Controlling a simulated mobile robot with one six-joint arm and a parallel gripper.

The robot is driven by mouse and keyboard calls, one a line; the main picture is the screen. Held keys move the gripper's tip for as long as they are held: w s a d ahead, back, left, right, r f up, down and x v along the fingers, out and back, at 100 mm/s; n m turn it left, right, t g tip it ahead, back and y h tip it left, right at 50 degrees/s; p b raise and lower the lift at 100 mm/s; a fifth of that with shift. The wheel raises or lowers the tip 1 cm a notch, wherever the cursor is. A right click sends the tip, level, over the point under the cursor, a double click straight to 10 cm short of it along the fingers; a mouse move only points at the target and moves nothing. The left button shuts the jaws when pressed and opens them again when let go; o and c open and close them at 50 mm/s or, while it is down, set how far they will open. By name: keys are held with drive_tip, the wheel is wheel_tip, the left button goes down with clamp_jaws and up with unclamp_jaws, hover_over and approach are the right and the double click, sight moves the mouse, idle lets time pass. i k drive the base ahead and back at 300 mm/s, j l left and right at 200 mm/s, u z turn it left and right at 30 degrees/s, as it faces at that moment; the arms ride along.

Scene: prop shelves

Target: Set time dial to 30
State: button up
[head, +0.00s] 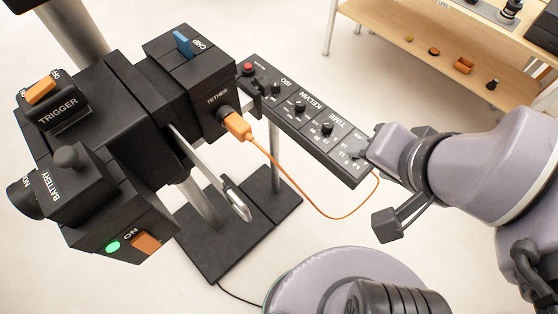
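The time dial (327,129) is a small black knob beside the label TIME on a long black control panel (345,172). White scale marks sit by it, too small to read, so its setting cannot be told. My gripper (374,186) is at the right, at the near end of the panel. Its two fingers are spread wide with nothing seen between them. The upper finger overlaps the panel's end in the picture; whether it touches cannot be told. The lower finger is over the floor, clear of the panel. The time dial is not between the fingers.
More knobs (299,107) and a red button (247,69) share the panel. An orange cable (284,176) loops from the plug (237,126) under the panel. A black camera rig (110,130) with a metal lever (236,202) fills the left. A wooden shelf (400,25) stands behind.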

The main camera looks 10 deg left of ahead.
sight(327, 127)
drive_tip(key=i+l+u, duration=0.1)
drive_tip(key=u, duration=0.3)
drive_tip(key=i+l+u, duration=0.1)
drive_tip(key=u, duration=0.25)
drive_tip(key=l+u, duration=0.15)
drive_tip(key=u, duration=0.25)
drive_tip(key=i, duration=0.05)
